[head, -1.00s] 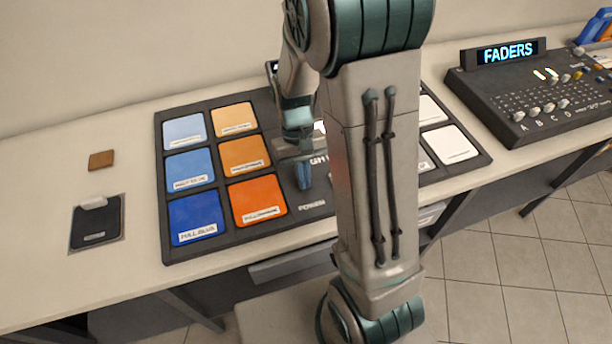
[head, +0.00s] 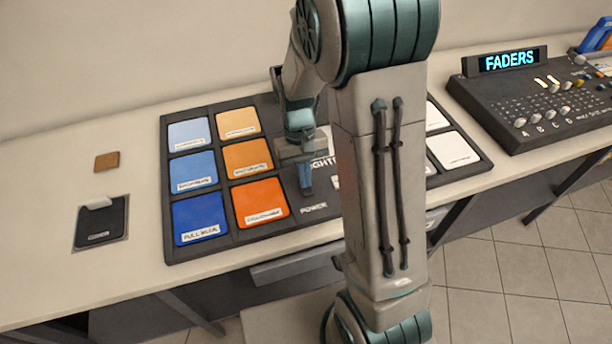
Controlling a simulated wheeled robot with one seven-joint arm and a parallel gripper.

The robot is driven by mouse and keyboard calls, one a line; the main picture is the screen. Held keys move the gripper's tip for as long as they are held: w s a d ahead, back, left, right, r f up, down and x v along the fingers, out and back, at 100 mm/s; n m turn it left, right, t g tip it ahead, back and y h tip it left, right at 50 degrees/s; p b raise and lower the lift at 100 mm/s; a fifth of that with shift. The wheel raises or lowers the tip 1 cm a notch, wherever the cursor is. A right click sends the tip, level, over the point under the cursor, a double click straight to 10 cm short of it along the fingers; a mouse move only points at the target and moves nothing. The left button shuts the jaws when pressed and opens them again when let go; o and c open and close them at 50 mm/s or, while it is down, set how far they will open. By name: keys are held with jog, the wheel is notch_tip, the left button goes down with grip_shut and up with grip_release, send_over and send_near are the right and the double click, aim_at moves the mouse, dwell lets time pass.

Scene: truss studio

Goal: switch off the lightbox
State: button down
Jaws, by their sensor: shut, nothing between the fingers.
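The lightbox (head: 228,243) is a dark panel on the light-coloured counter, with blue squares on the left, orange squares beside them and pale squares on the right. A label reading POWER (head: 314,209) shows on its front middle part. My gripper (head: 306,190) points down over this middle part, just above the POWER label in the picture, with its blue fingers shut and empty. I cannot tell whether the fingertips touch the panel. My arm hides much of the middle and right of the lightbox; I see no switch clearly.
A fader console (head: 545,100) with a lit FADERS display (head: 508,59) stands at the right. A dark pad (head: 100,222) and a small brown square (head: 107,161) lie on the counter (head: 50,270) at the left. The counter's left part is mostly clear.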

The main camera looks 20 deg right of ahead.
jog(key=shift+r, duration=0.1)
notch_tip(320, 180, up, 14)
jog(key=p, duration=0.2)
dwell(0.4)
dwell(0.4)
jog(key=s+d+r+t, duration=0.1)
jog(key=s+r+t, duration=0.2)
jog(key=s, duration=0.9)
jog(key=t, duration=0.3)
jog(key=shift+d+m, duration=0.3)
jog(key=shift+d, duration=0.05)
